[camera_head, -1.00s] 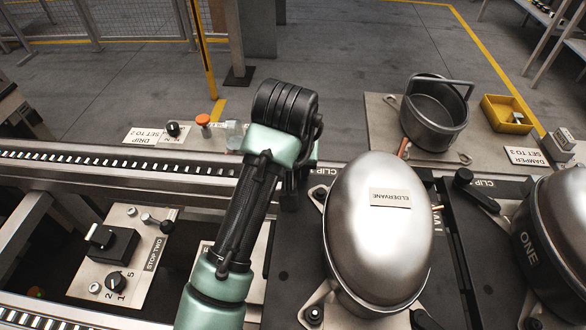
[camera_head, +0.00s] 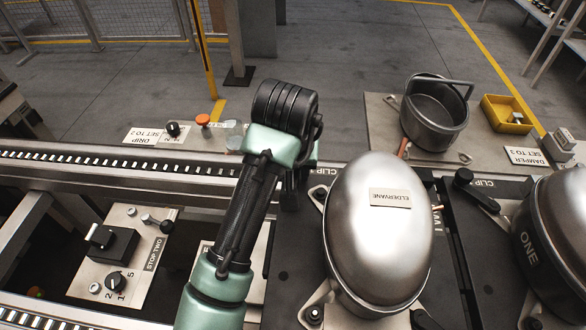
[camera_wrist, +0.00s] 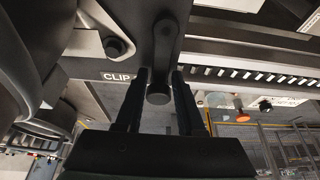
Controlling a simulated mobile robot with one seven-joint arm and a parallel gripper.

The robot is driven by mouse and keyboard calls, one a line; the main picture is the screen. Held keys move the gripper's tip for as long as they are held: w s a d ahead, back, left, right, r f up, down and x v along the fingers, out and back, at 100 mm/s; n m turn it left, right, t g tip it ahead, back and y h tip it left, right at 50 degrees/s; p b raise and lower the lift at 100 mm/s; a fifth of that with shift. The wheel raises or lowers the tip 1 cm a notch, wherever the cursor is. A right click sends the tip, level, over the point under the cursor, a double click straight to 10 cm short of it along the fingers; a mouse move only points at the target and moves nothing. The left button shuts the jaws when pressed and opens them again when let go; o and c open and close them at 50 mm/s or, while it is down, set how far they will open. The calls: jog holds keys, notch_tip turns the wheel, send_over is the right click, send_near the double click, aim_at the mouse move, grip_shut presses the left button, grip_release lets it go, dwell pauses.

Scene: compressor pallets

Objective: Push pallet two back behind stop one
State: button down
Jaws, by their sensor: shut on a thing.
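A silver domed compressor labelled ELDERVANE (camera_head: 375,235) sits on a dark pallet (camera_head: 285,270) beside my arm; no pallet number is readable. A second compressor marked ONE (camera_head: 550,240) stands on the pallet to its right. In the wrist view, my gripper (camera_wrist: 162,75) has its two fingers around the round knob (camera_wrist: 159,96) of a dark clip lever (camera_wrist: 166,45), beside a CLIP label (camera_wrist: 116,76). My gripper is shut on this knob. In the head view, my arm hides most of that clip. I cannot identify stop one.
A STOP TWO panel (camera_head: 125,250) with switches is at the left. The conveyor rail (camera_head: 100,165) runs behind it. A dark pot (camera_head: 434,112) and yellow bin (camera_head: 507,113) stand on the back plate.

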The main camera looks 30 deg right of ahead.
jog(key=shift+w+a, duration=0.1)
jog(key=shift+a, duration=0.05)
dwell(0.5)
jog(key=w+a+p, duration=0.2)
jog(key=w+a, duration=0.7)
jog(key=a, duration=0.3)
jog(key=shift+w+a, duration=0.3)
dwell(3.8)
jog(key=shift+r, duration=0.1)
jog(key=shift+c, duration=2.2)
grip_release()
jog(key=p+v, duration=0.1)
jog(key=v, duration=1.2)
jog(key=shift+p, duration=0.35)
